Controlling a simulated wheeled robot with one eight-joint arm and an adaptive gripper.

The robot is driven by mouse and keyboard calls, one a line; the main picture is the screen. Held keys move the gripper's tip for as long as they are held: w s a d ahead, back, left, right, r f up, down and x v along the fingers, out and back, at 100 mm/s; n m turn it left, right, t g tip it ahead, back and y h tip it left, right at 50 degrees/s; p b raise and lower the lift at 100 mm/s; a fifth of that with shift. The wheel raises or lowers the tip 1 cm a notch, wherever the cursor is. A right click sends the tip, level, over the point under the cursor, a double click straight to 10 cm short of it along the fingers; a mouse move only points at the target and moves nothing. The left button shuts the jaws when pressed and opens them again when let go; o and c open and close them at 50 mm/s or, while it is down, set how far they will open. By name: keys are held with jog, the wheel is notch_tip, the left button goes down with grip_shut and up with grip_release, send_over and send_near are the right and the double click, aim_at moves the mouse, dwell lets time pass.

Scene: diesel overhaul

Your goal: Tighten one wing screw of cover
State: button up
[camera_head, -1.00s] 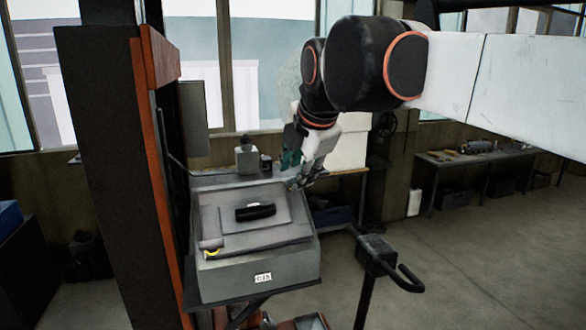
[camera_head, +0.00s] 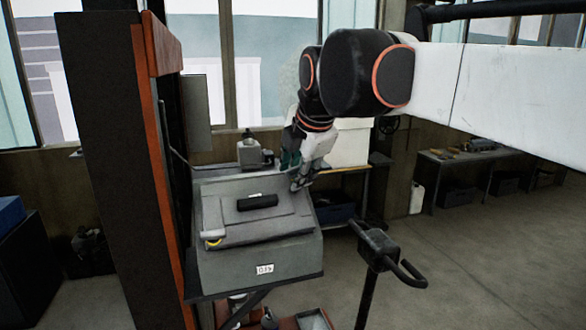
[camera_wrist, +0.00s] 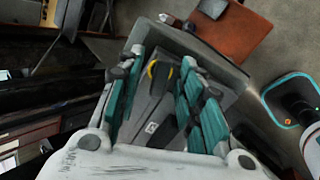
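The cover (camera_head: 232,222) is a flat grey plate with a black handle (camera_head: 258,201), lying on top of a grey box (camera_head: 262,255) with a white label. A small grey cylinder with a yellow arc (camera_head: 214,238) sits at the cover's near left corner; the yellow arc also shows in the wrist view (camera_wrist: 152,70). I cannot make out a wing screw clearly. My gripper (camera_head: 297,184) is over the box's right far side, apart from the yellow-marked part. In the wrist view my gripper (camera_wrist: 162,65) has its teal-padded fingers spread, with nothing held between them.
A tall dark cabinet with orange edges (camera_head: 125,150) stands close on the left. A black handle on a post (camera_head: 385,256) rises right of the box. A workbench (camera_head: 475,155) stands at the back right, with open floor before it.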

grip_shut()
jog(key=m, duration=0.4)
jog(key=shift+m, duration=0.3)
jog(key=m, duration=0.3)
jog(key=shift+m+p, duration=0.3)
jog(key=shift+m, duration=0.5)
